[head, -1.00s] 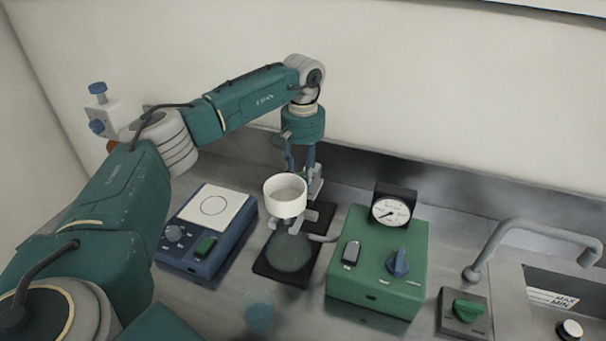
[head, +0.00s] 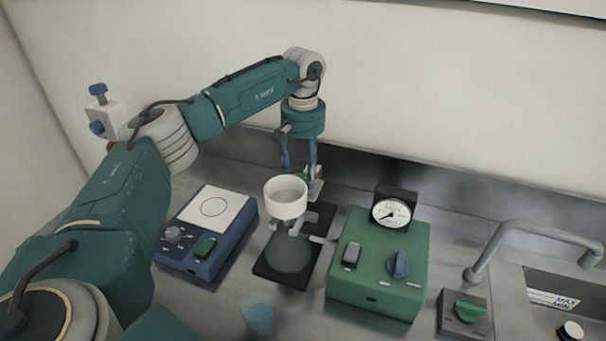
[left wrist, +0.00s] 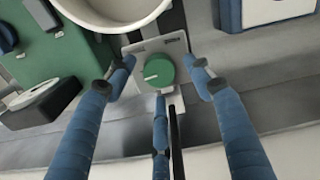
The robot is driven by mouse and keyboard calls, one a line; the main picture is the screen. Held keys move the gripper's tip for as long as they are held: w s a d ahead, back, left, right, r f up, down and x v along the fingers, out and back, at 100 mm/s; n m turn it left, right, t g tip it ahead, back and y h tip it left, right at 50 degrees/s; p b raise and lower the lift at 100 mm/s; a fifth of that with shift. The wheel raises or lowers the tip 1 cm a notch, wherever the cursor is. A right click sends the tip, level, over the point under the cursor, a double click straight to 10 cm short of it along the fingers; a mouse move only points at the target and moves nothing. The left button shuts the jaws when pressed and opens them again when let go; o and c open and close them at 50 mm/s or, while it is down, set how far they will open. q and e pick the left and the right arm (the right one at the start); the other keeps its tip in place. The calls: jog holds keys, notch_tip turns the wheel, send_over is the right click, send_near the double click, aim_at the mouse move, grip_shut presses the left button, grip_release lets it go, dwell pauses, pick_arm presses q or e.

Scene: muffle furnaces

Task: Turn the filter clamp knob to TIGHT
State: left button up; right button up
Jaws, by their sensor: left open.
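The green round filter clamp knob (left wrist: 158,70) with a pale pointer line sits on a light grey plate (left wrist: 180,46) in the left wrist view. Its label is not readable. In the head view the knob is mostly hidden behind the white funnel (head: 285,203). My left gripper (head: 299,168) points down behind the funnel. In the left wrist view its blue fingers are spread and empty, with two tips on either side of the knob and a third finger near its lower edge. I cannot tell whether any tip touches it. My right gripper is not in view.
The funnel stands above a glass flask (head: 289,254) on a black base (head: 270,273). A green pump box (head: 370,283) with a gauge (head: 391,213) is to the right, a blue balance-like device (head: 190,260) to the left. A blue beaker (head: 259,318) stands in front. The wall is close behind.

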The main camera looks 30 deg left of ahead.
aim_at(303, 177)
pick_arm(q)
notch_tip(303, 177, up, 10)
jog(key=shift+r, duration=0.2)
dwell(0.5)
